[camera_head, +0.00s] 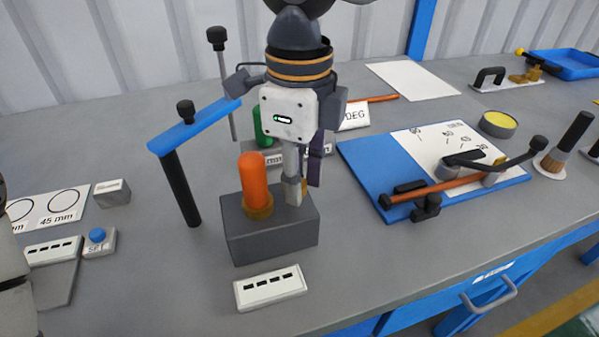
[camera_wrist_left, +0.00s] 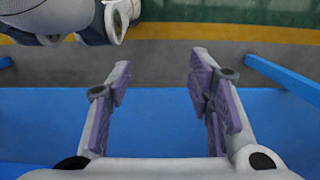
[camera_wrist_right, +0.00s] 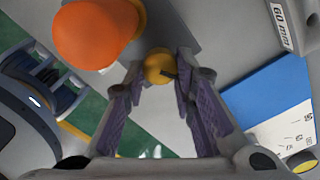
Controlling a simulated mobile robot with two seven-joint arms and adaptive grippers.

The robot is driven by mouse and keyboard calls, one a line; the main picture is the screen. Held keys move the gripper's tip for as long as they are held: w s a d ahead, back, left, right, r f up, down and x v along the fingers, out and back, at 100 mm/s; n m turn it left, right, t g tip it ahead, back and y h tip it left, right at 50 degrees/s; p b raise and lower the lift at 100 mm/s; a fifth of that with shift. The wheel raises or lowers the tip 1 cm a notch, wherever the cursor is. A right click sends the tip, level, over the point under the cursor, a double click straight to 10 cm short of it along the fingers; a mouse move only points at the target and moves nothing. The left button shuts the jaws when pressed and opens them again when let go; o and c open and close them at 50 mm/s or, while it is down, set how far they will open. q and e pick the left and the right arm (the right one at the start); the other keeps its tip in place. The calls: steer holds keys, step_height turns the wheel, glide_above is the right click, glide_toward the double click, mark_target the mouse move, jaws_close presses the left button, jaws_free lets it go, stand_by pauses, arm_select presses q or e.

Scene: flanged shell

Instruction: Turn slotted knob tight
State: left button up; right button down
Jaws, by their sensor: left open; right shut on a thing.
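The slotted knob (camera_wrist_right: 158,66) is a small brass-yellow round with a dark slot, in the right wrist view. It sits beside an orange cylinder (camera_wrist_right: 95,35), which stands upright in a brass collar on a grey block (camera_head: 270,239) in the head view. My right gripper (camera_head: 298,192) points down at the block's right part and is shut on the knob; its fingertips (camera_wrist_right: 158,72) lie on either side of it. In the head view the gripper mostly hides the knob. My left gripper (camera_wrist_left: 160,75) is open and empty, away from the block.
A blue-topped black post (camera_head: 182,185) stands left of the block. A white slotted label (camera_head: 270,288) lies in front. A blue board (camera_head: 365,165) with a copper-coloured rod tool (camera_head: 450,187) lies to the right. A blue SET button (camera_head: 97,236) is at left.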

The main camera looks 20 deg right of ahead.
stand_by(0.4)
steer(key=c, duration=1.3)
jaws_free()
step_height(320, 180, up, 12)
steer(key=shift+r, duration=0.1)
